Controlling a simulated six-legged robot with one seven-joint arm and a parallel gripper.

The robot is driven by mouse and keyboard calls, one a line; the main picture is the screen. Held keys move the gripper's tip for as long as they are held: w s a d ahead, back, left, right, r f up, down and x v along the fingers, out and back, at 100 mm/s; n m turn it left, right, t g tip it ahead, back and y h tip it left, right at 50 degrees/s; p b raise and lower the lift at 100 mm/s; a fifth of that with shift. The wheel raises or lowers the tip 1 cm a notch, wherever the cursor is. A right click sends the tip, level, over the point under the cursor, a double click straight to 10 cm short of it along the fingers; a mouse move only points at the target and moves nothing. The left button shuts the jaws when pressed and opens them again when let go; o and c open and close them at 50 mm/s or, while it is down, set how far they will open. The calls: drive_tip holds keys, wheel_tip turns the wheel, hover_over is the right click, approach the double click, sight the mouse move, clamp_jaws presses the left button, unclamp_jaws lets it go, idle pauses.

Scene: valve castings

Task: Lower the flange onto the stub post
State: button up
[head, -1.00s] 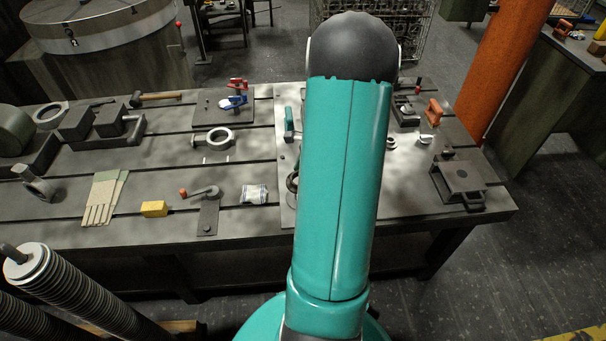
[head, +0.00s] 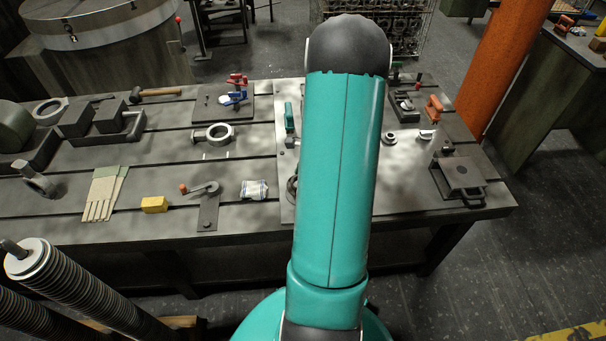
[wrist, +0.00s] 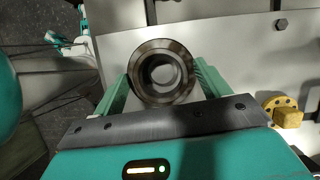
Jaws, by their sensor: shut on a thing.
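In the wrist view, the flange (wrist: 138,72) is a dark, round metal ring with a stepped bore. My gripper (wrist: 163,75) is shut on it, with one green finger at each side. A paler grey round shape shows through the bore; it may be the top of the stub post, but I cannot tell whether the flange touches it or hangs above it. In the head view my arm covers the gripper and the held flange.
A pale steel plate (wrist: 225,40) lies under the gripper, with a bolt (wrist: 281,24) in it. A yellow part with a round flange (wrist: 288,115) is at right. On the table (head: 150,235) are a loose ring (head: 220,135), a yellow block (head: 154,204) and a crank plate (head: 207,212).

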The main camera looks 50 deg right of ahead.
drive_tip(key=shift+f, duration=0.3)
idle(0.4)
drive_tip(key=shift+f, duration=0.3)
drive_tip(key=shift+f, duration=0.2)
idle(0.3)
drive_tip(key=shift+f, duration=0.65)
drive_tip(key=o, duration=1.5)
drive_tip(key=v, duration=1.4)
drive_tip(key=shift+w+a, duration=0.1)
drive_tip(key=shift+w, duration=0.05)
